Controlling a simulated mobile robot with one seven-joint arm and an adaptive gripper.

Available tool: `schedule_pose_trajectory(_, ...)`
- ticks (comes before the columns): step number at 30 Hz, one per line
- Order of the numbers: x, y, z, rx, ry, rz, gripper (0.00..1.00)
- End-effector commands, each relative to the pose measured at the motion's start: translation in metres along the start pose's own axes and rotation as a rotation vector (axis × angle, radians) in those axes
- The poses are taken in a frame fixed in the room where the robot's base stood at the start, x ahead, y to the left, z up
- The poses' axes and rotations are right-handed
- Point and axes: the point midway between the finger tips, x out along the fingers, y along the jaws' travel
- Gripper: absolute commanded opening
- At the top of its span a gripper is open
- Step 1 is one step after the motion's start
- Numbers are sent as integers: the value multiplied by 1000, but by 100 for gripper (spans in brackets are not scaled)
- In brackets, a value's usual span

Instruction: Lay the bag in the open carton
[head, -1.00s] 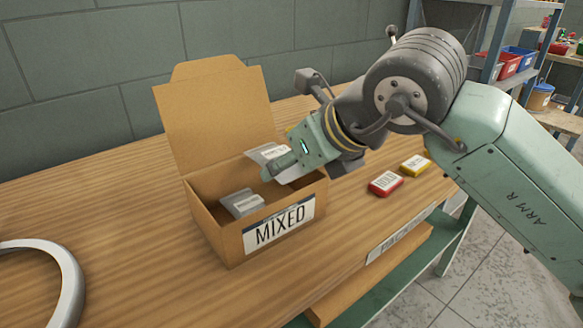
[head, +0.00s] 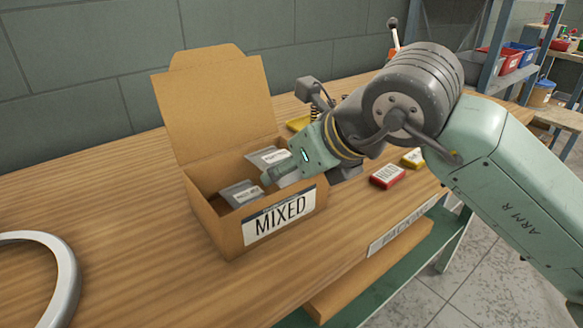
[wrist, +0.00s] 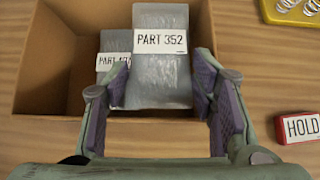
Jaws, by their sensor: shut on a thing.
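The open carton (head: 222,232), labelled MIXED, stands on the bench with its lid flap raised at the back. A grey bag (head: 266,158) marked PART 352 in the wrist view (wrist: 160,72) is between my gripper's fingers. My gripper (head: 284,174) is shut on it, with its fingers inside the carton's right part; it also shows in the wrist view (wrist: 157,84). A second grey bag (head: 240,194) lies in the carton, left of the held one and partly covered by it in the wrist view (wrist: 113,60). Whether the held bag touches the carton floor is hidden.
A red HOLD box (head: 388,176) and a yellow box (head: 413,158) sit right of the carton. A yellow tray (wrist: 292,10) with springs lies behind. A pale ring (head: 68,275) is at the front left. The bench left of the carton is clear.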

Motion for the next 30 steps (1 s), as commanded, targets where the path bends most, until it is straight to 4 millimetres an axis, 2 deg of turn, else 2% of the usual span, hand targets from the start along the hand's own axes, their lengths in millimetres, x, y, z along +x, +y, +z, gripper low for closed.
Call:
schedule_pose_trajectory(4, 2, 1, -3, 2, 10, 2, 60)
schedule_pose_trajectory(14, 0, 0, -1, 3, 11, 1, 60)
schedule_pose_trajectory(20, -14, -1, 9, 4, 7, -1, 60)
schedule_pose_trajectory(30, -91, -1, 7, 3, 5, -2, 60)
